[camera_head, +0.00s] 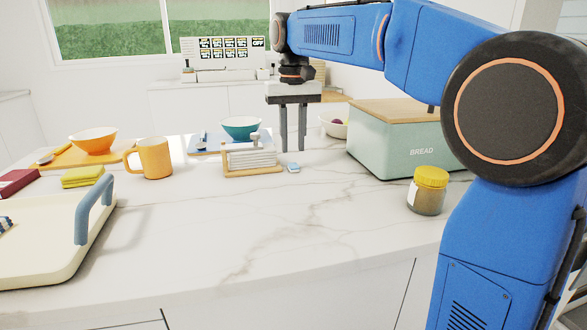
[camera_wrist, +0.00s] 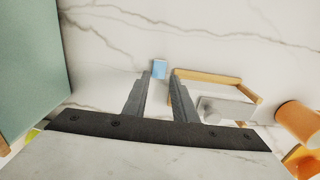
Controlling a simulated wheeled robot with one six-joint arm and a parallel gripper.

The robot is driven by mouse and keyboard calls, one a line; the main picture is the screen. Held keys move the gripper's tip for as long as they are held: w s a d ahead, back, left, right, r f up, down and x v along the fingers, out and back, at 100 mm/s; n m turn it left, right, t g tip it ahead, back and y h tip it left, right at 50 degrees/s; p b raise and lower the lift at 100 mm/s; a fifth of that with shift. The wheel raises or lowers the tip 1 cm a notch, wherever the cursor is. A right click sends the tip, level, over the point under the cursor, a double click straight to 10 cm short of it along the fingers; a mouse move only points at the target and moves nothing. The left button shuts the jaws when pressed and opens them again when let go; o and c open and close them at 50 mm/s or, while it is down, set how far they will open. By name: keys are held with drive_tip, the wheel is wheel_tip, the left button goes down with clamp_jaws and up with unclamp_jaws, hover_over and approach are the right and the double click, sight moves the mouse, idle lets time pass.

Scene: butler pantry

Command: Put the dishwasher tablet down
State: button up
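The dishwasher tablet (camera_head: 293,168) is a small blue and white block. It lies on the marble counter just right of the wooden-based napkin holder. In the wrist view the tablet (camera_wrist: 159,68) shows just past the fingertips, nearer the left finger. My gripper (camera_head: 293,149) points down with its two grey fingers apart and nothing between them. The fingertips (camera_wrist: 161,76) show a clear gap in the wrist view. The tablet appears apart from the fingers; the exact height of the fingertips above the counter is hard to tell.
The napkin holder (camera_head: 250,161) stands close left of the tablet. A green bread box (camera_head: 400,140) and a yellow-lidded jar (camera_head: 428,192) are at right. An orange mug (camera_head: 155,158), a yellow sponge (camera_head: 83,177) and a cream tray (camera_head: 60,262) are at left. The front middle counter is clear.

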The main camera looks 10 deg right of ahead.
sight(293, 164)
drive_tip(key=shift+w+f, duration=0.15)
drive_tip(key=shift+f, duration=1.15)
drive_tip(key=shift+w+f, duration=0.15)
drive_tip(key=shift+f, duration=1.1)
clamp_jaws()
wheel_tip(293, 164, up, 10)
